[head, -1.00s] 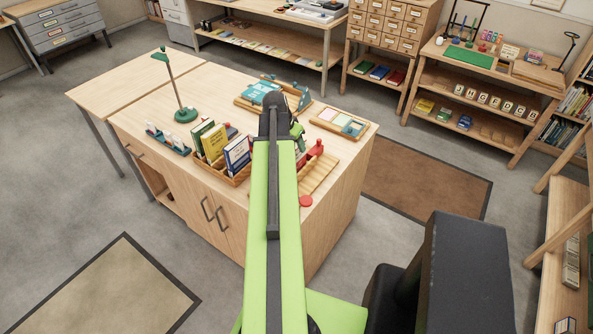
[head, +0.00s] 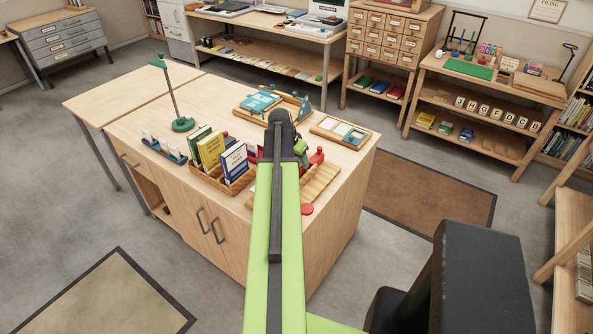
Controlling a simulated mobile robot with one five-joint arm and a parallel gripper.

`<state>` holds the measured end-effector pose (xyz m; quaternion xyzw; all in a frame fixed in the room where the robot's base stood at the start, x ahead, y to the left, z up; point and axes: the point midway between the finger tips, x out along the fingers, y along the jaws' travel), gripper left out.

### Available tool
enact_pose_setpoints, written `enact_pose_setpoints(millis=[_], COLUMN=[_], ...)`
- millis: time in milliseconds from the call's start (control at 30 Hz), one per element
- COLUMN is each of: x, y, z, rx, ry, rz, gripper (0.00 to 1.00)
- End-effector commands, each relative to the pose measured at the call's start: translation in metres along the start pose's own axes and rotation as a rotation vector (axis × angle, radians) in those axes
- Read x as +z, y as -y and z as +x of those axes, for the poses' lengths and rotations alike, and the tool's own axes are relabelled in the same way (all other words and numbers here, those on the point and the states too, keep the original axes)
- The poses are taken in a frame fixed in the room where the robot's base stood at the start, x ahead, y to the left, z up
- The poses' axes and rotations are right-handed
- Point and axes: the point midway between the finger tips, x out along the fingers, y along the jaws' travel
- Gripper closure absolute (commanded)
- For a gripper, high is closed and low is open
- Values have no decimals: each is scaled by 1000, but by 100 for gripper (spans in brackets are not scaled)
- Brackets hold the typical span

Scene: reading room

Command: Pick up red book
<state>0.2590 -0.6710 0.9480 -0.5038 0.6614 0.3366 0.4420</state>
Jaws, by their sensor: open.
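A red book (head: 397,91) lies at the right end of a row of books on the low shelf under the card drawers, across the room. A red piece (head: 252,151) also shows behind the white-and-blue book in the wooden book box on the near table; my arm partly covers it, and I cannot tell if it is a book. My gripper (head: 301,150) is open, over the near table beside the book box, mostly hidden by my own arm. I see nothing held in it.
The near table (head: 130,115) holds a green lamp (head: 182,123), the wooden book box (head: 232,186), a tray of cards (head: 341,131) and a red disc (head: 307,209) near its edge. A bookcase stands at the right. Grey floor is open at the left.

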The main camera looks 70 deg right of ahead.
Motion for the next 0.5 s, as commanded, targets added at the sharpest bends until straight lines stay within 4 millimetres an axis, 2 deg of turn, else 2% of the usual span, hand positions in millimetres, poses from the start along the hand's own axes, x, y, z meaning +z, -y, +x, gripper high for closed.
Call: enact_pose_setpoints(millis=[500], x=[2], y=[0], z=[4], rx=[0], ry=[0], rz=[0], gripper=[47])
